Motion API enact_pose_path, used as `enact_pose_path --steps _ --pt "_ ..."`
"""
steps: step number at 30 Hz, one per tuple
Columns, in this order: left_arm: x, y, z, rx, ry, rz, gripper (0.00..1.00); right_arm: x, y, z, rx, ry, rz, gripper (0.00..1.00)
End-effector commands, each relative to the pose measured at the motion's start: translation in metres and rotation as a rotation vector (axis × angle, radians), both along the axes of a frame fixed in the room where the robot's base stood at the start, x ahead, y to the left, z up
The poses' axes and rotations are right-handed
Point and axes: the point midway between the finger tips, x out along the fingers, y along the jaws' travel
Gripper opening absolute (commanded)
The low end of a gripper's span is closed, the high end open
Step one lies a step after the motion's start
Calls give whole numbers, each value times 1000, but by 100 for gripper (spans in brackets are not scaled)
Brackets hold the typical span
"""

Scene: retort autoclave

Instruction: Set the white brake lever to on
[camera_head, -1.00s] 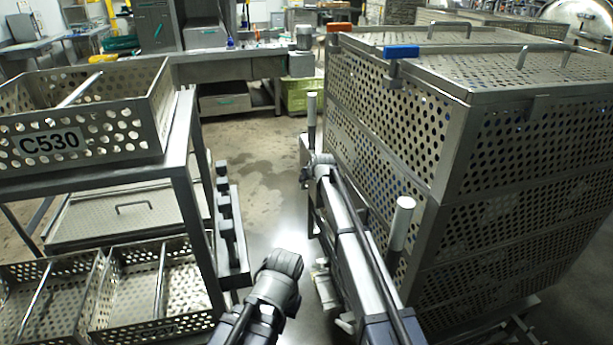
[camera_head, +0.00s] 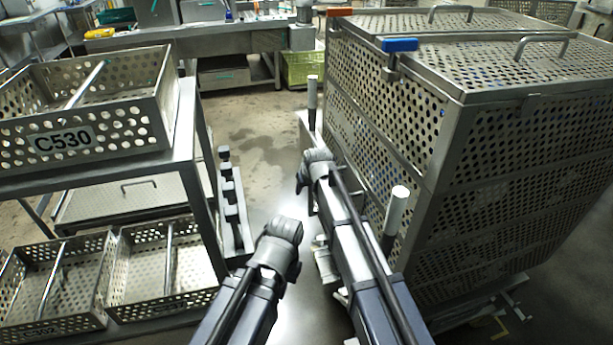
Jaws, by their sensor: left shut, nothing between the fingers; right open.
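The tall perforated steel basket cart (camera_head: 480,180) stands on the right. Two upright handles with pale grips are at its near-left side: a near one (camera_head: 396,208) and a far one (camera_head: 312,93). Low white parts (camera_head: 325,262) show near the floor beside the cart; I cannot tell which pale part is the brake lever or how it is set. My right gripper (camera_head: 304,184) is open and empty between the two handles, its fingers small and partly hidden. My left gripper (camera_head: 292,228) is shut and empty, lower and left of it, apart from the cart.
A steel rack on the left carries a perforated tray labelled C530 (camera_head: 85,125), with more trays below. A dark bracket with several knobs (camera_head: 232,205) sits at its edge. A blue latch (camera_head: 399,45) is on the cart's top edge. Open floor (camera_head: 255,130) lies between rack and cart.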

Motion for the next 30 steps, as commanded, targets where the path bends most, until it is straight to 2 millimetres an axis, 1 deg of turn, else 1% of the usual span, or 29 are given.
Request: enact_pose_path --steps 1,3,12,18,24,30 --pt "0 0 5 0 0 0 0 -13 -1 3 -6 14 3 50" --pt "0 0 8 0 0 0 0 -26 -1 4 -14 34 4 50" --pt "0 0 22 0 0 0 0 -83 -3 10 -49 120 10 50" --pt "0 0 30 0 0 0 0 -117 -7 14 -74 172 13 50" --pt "0 0 35 0 0 0 0 -141 -9 16 -90 209 14 50" --pt "0 0 37 0 0 0 0 -150 -10 17 -99 225 14 50"
